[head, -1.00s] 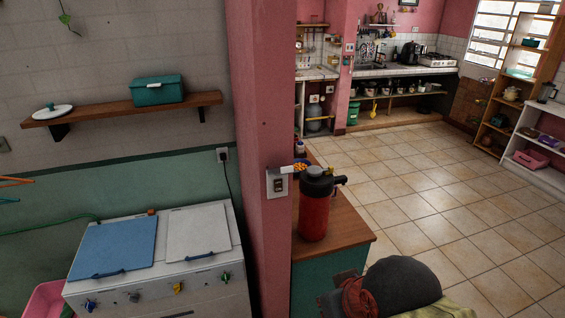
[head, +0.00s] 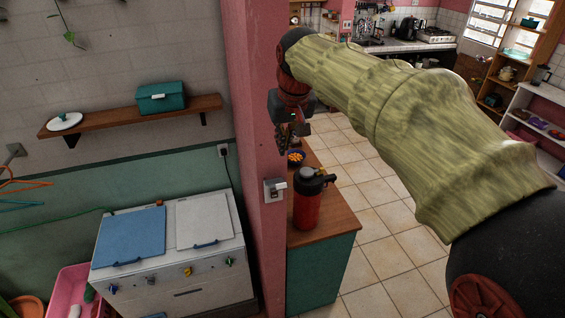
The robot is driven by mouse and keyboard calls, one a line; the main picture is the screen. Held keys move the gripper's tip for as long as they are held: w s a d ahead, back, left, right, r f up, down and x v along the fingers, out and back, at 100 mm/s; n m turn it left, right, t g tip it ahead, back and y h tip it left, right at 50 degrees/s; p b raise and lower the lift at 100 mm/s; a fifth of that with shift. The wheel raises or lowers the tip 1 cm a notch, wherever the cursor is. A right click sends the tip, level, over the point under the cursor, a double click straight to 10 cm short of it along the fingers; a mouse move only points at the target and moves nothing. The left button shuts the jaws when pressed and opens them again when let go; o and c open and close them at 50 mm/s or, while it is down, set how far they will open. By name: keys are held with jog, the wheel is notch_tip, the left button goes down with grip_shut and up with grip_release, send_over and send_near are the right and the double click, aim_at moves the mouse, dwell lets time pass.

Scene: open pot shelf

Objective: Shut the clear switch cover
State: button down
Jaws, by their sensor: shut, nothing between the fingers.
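The switch box (head: 271,194) is a small pale plate with a dark switch, fixed to the pink pillar. Its clear cover (head: 283,186) looks like a small pale flap standing out from the plate toward the right; its exact angle is hard to tell. My gripper (head: 282,147) is dark, shut and empty, and points down in front of the pillar. In the picture it is above the switch box and apart from it. My pale green arm reaches to it from the lower right.
A red flask (head: 308,200) stands on the wooden counter (head: 334,223) right of the pillar, with a bowl of orange things (head: 296,158) behind it. A white washer (head: 177,263) stands left of the pillar. The tiled floor (head: 390,240) to the right is open.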

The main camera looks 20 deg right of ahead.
jog(key=x, duration=0.3)
jog(key=s+x, duration=0.1)
jog(key=x, duration=0.3)
jog(key=s+p+x, duration=0.1)
jog(key=x, duration=0.2)
jog(key=shift+w+f, duration=0.1)
jog(key=shift+f, duration=0.7)
jog(key=shift+w+f, duration=0.1)
jog(key=shift+w, duration=0.05)
